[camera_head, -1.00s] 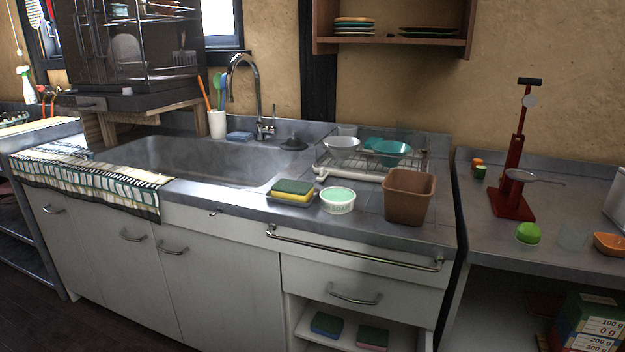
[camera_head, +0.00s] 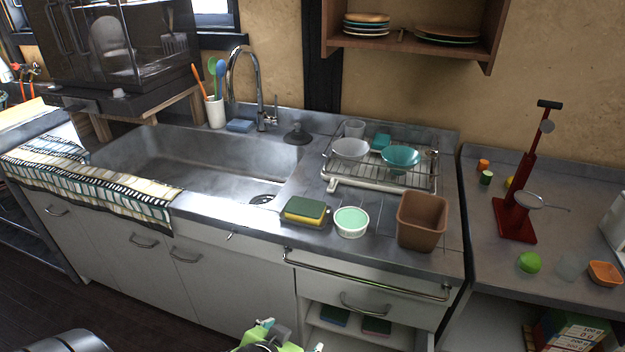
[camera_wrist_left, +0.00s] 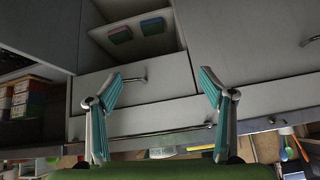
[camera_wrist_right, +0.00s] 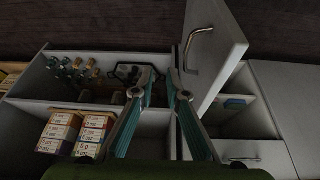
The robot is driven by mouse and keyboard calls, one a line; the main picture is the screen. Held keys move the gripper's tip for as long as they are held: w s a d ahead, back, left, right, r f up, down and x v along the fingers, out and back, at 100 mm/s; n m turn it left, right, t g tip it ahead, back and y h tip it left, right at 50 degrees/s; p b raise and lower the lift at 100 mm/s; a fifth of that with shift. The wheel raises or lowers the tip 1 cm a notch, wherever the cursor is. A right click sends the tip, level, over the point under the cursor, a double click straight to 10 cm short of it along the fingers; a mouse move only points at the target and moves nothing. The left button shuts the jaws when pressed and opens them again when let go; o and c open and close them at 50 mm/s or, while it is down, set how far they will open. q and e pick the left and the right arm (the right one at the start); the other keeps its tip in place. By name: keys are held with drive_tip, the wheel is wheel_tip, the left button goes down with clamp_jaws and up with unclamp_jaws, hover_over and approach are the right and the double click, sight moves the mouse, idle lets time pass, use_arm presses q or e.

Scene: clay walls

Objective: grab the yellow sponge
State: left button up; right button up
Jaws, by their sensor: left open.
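The yellow sponge (camera_head: 303,219), with a dark green top layer, lies flat on the front edge of the counter, left of a white tub of soap. My left gripper (camera_head: 268,338) shows only in part at the bottom edge of the head view, in front of and below the counter. In the left wrist view its two fingers (camera_wrist_left: 158,82) are spread wide with nothing between them, facing the cabinet front. My right gripper (camera_wrist_right: 161,74) shows only in its own wrist view, its fingertips a small gap apart and empty, over a low cabinet.
The soap tub (camera_head: 351,222) and a brown pot (camera_head: 422,221) stand right of the sponge. The sink (camera_head: 200,165) is behind left, a dish rack (camera_head: 380,180) behind right. A metal rail (camera_head: 365,283) runs along the front. More sponges (camera_wrist_left: 136,30) lie on a lower shelf.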

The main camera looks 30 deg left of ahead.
use_arm(q)
drive_tip(key=w+a+r+n+t+y+p, duration=0.1)
drive_tip(key=w+a+r+n+y+p, duration=0.1)
drive_tip(key=a+r, duration=0.3)
drive_tip(key=t, duration=0.8)
approach(309, 200)
drive_tip(key=shift+w+a+f+p, duration=0.1)
drive_tip(key=shift+w+f+p, duration=0.1)
drive_tip(key=shift+w, duration=0.15)
drive_tip(key=shift+w+a+f+p, duration=0.1)
drive_tip(key=shift+w+p, duration=0.1)
drive_tip(key=shift+w, duration=0.15)
drive_tip(key=shift+x, duration=3.1)
use_arm(e)
drive_tip(key=s+d+f+g, duration=0.1)
drive_tip(key=s+d+f, duration=0.1)
drive_tip(key=s+f, duration=1)
drive_tip(key=s+d+f+g, duration=0.2)
drive_tip(key=s+f, duration=1)
drive_tip(key=f, duration=0.3)
drive_tip(key=shift+d+g+h, duration=0.25)
drive_tip(key=shift+g+h, duration=0.05)
use_arm(q)
drive_tip(key=shift+c, duration=0.3)
drive_tip(key=c, duration=0.4)
